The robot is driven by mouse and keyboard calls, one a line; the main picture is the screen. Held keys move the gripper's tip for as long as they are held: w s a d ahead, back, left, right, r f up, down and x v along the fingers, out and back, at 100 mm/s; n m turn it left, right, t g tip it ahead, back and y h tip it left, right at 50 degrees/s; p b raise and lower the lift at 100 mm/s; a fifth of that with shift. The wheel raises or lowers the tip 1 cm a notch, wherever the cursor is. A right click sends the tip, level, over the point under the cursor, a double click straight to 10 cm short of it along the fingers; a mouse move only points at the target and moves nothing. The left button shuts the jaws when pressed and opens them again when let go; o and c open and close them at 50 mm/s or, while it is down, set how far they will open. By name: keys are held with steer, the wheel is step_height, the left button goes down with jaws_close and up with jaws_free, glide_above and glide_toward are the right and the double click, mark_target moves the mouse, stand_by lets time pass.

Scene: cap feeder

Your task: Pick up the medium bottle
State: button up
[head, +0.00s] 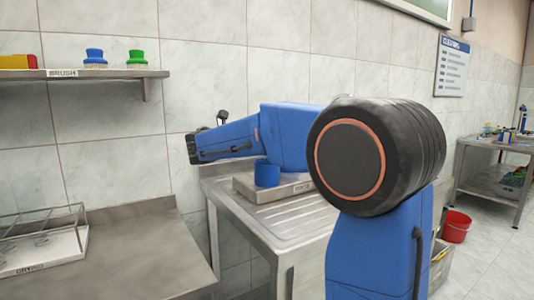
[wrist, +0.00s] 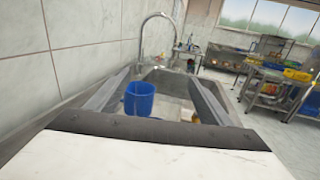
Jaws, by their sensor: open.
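No thing that I can clearly tell as the medium bottle shows in either view. My gripper (wrist: 160,78) is open in the wrist view, its two grey fingers spread with nothing held between them. A blue, open-topped cup-like vessel (wrist: 139,99) shows between the fingers, beyond the gripper's near edge; I cannot tell its distance. In the head view a blue cylinder (head: 267,173) stands on a metal tray (head: 293,188), under my blue arm; I cannot tell whether it is the same vessel. My gripper's fingers are not clear in the head view.
A sink with a tall curved faucet (wrist: 157,30) lies ahead, with a tiled wall on the left. A shelf (head: 85,73) holds blue- and green-topped brushes. A drying rack (head: 45,245) stands on the left counter (head: 150,255). A red bucket (head: 456,226) is on the floor.

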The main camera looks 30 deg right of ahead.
steer(key=c, duration=1.4)
step_height(320, 180, up, 24)
steer(key=shift+r, duration=0.1)
stand_by(0.3)
